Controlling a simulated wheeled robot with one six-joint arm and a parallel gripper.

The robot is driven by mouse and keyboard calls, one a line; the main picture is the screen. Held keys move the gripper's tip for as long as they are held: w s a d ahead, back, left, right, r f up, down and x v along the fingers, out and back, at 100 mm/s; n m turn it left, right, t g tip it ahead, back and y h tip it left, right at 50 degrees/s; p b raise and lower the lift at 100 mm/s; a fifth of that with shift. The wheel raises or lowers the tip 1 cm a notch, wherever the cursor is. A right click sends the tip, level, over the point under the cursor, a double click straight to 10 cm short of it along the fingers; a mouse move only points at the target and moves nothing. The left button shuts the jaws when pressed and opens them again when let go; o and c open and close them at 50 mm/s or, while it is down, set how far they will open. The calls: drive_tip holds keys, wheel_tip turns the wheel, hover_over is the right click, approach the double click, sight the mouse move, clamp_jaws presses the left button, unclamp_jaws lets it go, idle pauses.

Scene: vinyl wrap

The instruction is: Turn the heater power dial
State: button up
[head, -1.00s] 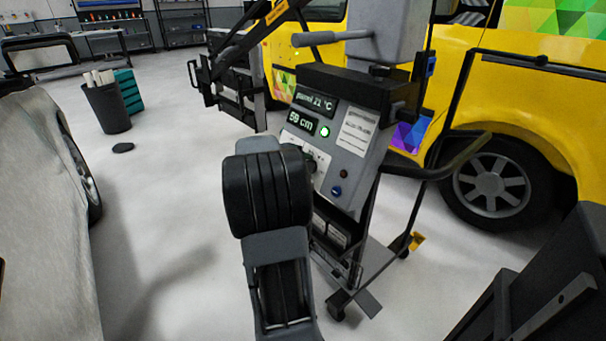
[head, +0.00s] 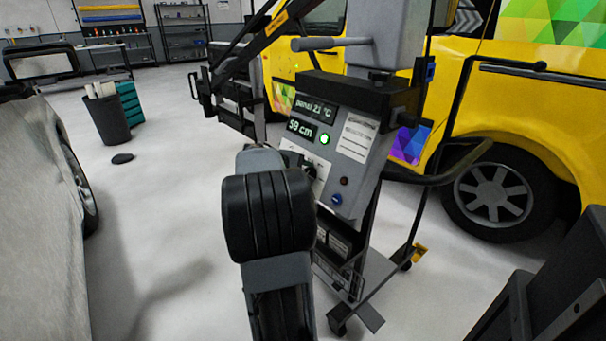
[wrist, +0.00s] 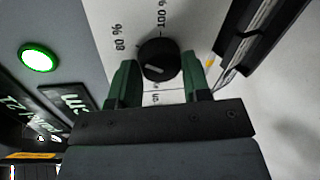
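The heater dial (wrist: 158,60) is a round black knob with a pale pointer mark, on the light panel of the heater's control box (head: 353,150). In the wrist view "80 %" and "100 %" are printed around it, turned on their side. The two green fingers of my gripper (wrist: 161,72) stand on either side of the dial. No clear gap shows between fingers and knob, but I cannot tell whether they press on it.
A lit green lamp (head: 324,139) and displays reading 21 °C and 59 cm (head: 302,129) sit by the dial, with a blue button (head: 336,199) below. A yellow van (head: 520,110) stands behind.

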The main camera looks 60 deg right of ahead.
drive_tip(key=o, duration=0.5)
drive_tip(key=shift+c, duration=0.2)
drive_tip(key=p+v, duration=0.3)
drive_tip(key=v, duration=1)
drive_tip(key=shift+w+a+r+p, duration=0.15)
drive_tip(key=shift+a+p, duration=0.15)
